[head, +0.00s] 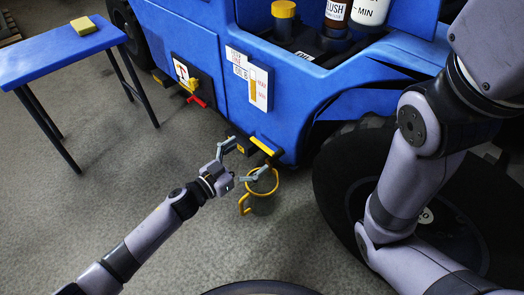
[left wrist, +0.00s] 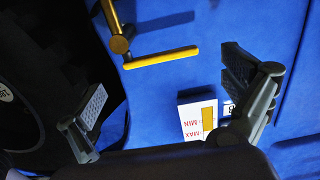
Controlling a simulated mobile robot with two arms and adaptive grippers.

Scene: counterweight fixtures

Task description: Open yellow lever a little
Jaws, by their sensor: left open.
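The yellow lever (head: 264,146) is a short flat bar on a valve low on the blue vehicle's side in the head view. In the left wrist view the yellow lever (left wrist: 162,57) lies nearly level in the picture, joined at its left end to a brass-coloured spout (left wrist: 121,20). My left gripper (head: 245,160) is open and empty, just in front of the valve. In the left wrist view its spread fingers (left wrist: 164,88) sit on either side of the lever, apart from it. My right gripper is out of view.
A yellow-rimmed container with a handle (head: 245,208) stands under the valve. A second valve with a red lever (head: 197,100) is further left. A level gauge (head: 257,86) is above. A large tyre (head: 338,190) is close on the right.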

